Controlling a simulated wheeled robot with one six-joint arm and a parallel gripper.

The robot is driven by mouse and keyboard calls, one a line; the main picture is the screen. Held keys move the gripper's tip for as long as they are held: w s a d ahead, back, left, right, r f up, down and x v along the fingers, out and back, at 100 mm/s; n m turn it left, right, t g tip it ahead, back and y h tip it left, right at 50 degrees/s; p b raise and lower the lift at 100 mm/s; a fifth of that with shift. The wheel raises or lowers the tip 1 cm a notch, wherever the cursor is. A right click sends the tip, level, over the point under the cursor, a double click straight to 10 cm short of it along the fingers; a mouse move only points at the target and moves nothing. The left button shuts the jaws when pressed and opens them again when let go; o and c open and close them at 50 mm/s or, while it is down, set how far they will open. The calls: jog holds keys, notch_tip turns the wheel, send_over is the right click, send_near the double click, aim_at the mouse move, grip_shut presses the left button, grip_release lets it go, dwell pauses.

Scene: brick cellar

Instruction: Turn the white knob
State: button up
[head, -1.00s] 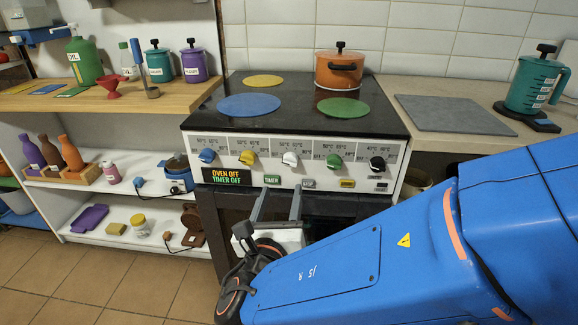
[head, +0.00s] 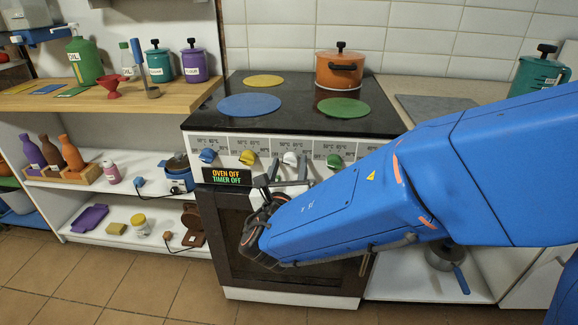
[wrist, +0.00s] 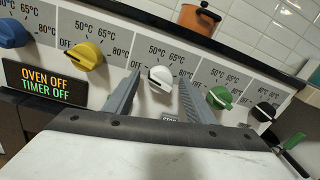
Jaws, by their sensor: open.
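The white knob (head: 289,159) is on the stove's front panel, between the yellow knob (head: 248,157) and the green knob (head: 335,160). In the wrist view the white knob (wrist: 160,79) shows between and beyond my two grey fingers, its pointer bar turned toward the left. My gripper (head: 289,169) is open just in front of the panel. In the wrist view my gripper (wrist: 155,92) has one finger on each side of the white knob, and nothing is held. I cannot tell whether a finger touches the knob.
The blue knob (wrist: 13,33) and black knob (wrist: 263,111) are at the ends of the row. A display (wrist: 46,84) reads OVEN OFF, TIMER OFF. An orange pot (head: 339,69) stands on the cooktop. A shelf unit (head: 100,173) is left of the stove.

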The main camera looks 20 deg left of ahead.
jog(key=c, duration=1)
jog(key=shift+m, duration=0.3)
jog(key=m, duration=0.4)
jog(key=shift+m, duration=2.5)
jog(key=o, duration=1)
